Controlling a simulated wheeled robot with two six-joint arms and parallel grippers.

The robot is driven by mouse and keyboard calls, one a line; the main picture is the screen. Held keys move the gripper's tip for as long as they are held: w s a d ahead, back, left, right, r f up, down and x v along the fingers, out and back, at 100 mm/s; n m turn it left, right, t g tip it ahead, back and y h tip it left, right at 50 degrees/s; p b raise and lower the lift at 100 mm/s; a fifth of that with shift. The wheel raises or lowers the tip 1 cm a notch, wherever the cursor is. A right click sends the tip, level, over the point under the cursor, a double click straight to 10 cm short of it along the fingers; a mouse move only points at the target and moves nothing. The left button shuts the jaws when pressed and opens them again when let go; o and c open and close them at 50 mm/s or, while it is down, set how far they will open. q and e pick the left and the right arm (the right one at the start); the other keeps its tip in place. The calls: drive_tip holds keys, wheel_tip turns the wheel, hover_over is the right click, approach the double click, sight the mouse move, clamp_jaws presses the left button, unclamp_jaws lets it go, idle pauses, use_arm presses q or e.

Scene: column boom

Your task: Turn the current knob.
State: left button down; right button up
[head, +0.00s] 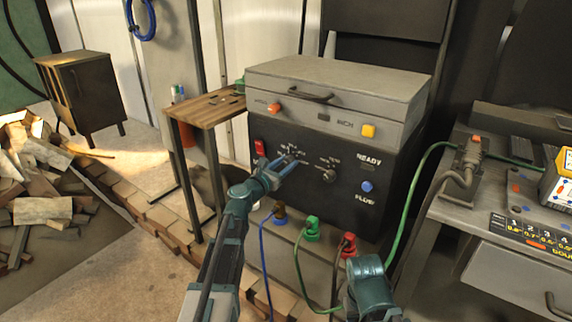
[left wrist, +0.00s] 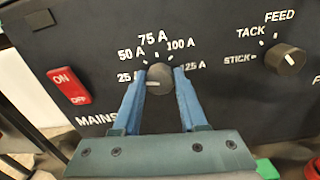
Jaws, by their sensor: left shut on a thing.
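The current knob (left wrist: 160,78) is a round grey dial on the dark front panel of the welder (head: 345,205). Labels from 25 A to 125 A are printed around it. Its pale mark points left, toward the 25 A side. My left gripper (head: 289,162) reaches the panel in the head view. In the left wrist view its two blue fingers (left wrist: 160,88) stand on either side of the knob, shut on it. The fingers hide part of the knob's sides and some of the scale. My right gripper does not show; only a part of my right arm is at the bottom.
A red ON/OFF mains switch (left wrist: 69,86) is left of the knob. A feed knob (left wrist: 286,59) is to the right. Blue, green and red plugs with cables hang below the panel. A wooden side table (head: 205,108) stands left, a workbench (head: 500,225) right.

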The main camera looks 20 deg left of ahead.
use_arm(q)
drive_tip(key=m, duration=0.5)
drive_tip(key=shift+m, duration=0.4)
idle(0.4)
drive_tip(key=shift+c, duration=2.2)
unclamp_jaws()
drive_tip(key=shift+s, duration=0.1)
drive_tip(key=v, duration=1.3)
drive_tip(key=shift+s+a+b, duration=0.25)
drive_tip(key=shift+s+b, duration=0.05)
drive_tip(key=shift+f, duration=0.1)
